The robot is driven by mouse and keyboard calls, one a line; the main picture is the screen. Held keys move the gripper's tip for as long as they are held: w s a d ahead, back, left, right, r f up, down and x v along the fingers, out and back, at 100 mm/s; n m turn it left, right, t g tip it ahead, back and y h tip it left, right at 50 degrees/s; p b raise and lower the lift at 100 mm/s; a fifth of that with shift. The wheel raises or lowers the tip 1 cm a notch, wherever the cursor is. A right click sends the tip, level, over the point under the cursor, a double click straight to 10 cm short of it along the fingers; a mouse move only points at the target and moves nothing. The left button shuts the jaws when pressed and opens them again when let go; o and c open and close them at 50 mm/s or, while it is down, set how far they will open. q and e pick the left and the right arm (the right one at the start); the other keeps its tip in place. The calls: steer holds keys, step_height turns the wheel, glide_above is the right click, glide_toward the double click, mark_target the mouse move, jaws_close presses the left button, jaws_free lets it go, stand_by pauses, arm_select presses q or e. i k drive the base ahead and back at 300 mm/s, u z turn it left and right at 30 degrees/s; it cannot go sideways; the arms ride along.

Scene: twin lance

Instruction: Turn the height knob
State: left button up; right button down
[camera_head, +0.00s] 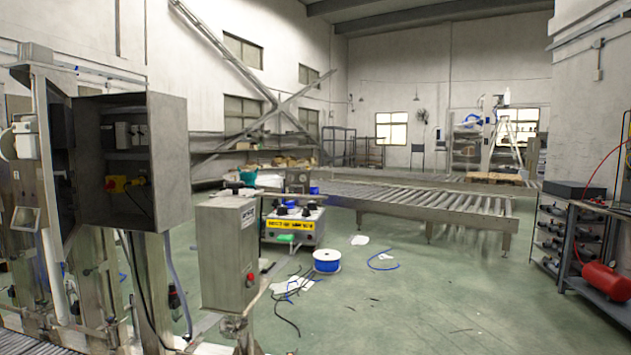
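I cannot make out which part is the height knob. A yellow and red rotary switch (117,184) sits inside the open grey control cabinet (170,160) on the machine at left. A grey metal box (222,255) on a post stands right of it, with a small red button (250,282) low on its side. Behind that box is a low unit with a yellow label (289,225) and several dark, knob-like parts on top, too small to tell clearly. Neither of my grippers shows in the head view.
A blue cable spool (327,261), loose cables and paper scraps lie on the green floor. A roller conveyor (420,198) crosses behind. A metal rack (570,240) with a red tank (606,281) stands at right. The floor at centre right is mostly clear.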

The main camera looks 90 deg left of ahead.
mark_target(235, 187)
steer(key=i, duration=3.2)
steer(key=u, duration=2.8)
steer(key=i, duration=4.05)
steer(key=u, duration=1.9)
steer(key=i, duration=1.9)
